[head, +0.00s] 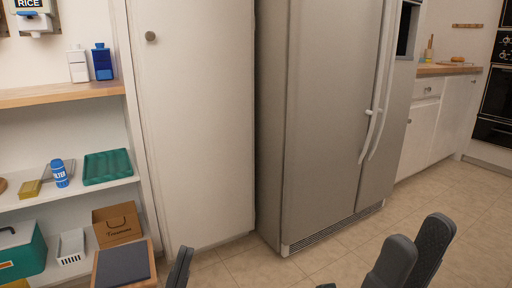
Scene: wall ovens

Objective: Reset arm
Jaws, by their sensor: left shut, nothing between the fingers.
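My left gripper (180,268) shows at the bottom edge, left of centre, as two dark fingertips close together. It is shut and holds nothing. It is in front of the tall white cabinet door. Most of both arms is out of view.
A steel fridge (315,110) with shut doors stands in the centre, beside the white cabinet (195,120). Open shelves (60,194) at the left hold boxes, a green tray (107,167) and bottles. A counter (447,69) and black oven (495,95) are at the right. Tiled floor (480,215) is clear there.

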